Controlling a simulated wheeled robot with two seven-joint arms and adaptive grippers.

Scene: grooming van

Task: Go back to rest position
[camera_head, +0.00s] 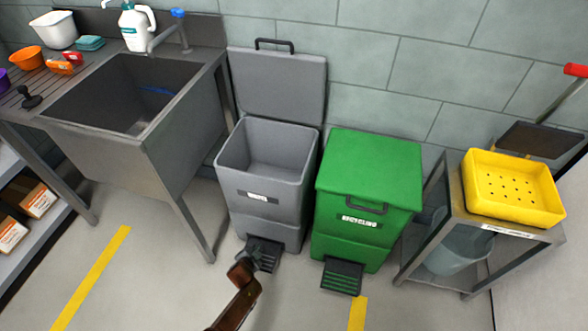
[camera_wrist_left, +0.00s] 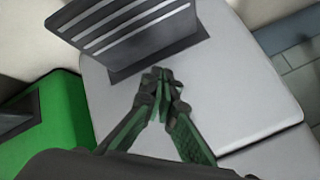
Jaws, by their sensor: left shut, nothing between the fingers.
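My left gripper (camera_head: 252,256) reaches in from the bottom of the head view, at the foot of the grey bin (camera_head: 257,216). In the left wrist view its two fingers (camera_wrist_left: 160,77) are together and empty, in front of the bin's pale grey front. The bin's dark ribbed pedal (camera_head: 266,258) is close beside the fingertips; it also shows in the left wrist view (camera_wrist_left: 135,32). I cannot tell whether they touch. The bin's lid (camera_head: 278,86) stands open and upright against the wall. My right gripper is in neither view.
A closed green recycling bin (camera_head: 368,180) with its own pedal (camera_head: 343,277) stands close on the right. A steel sink (camera_head: 125,95) on legs is at the left. A metal stand (camera_head: 465,221) with a yellow tray (camera_head: 512,211) is at the right. The floor in front has free room.

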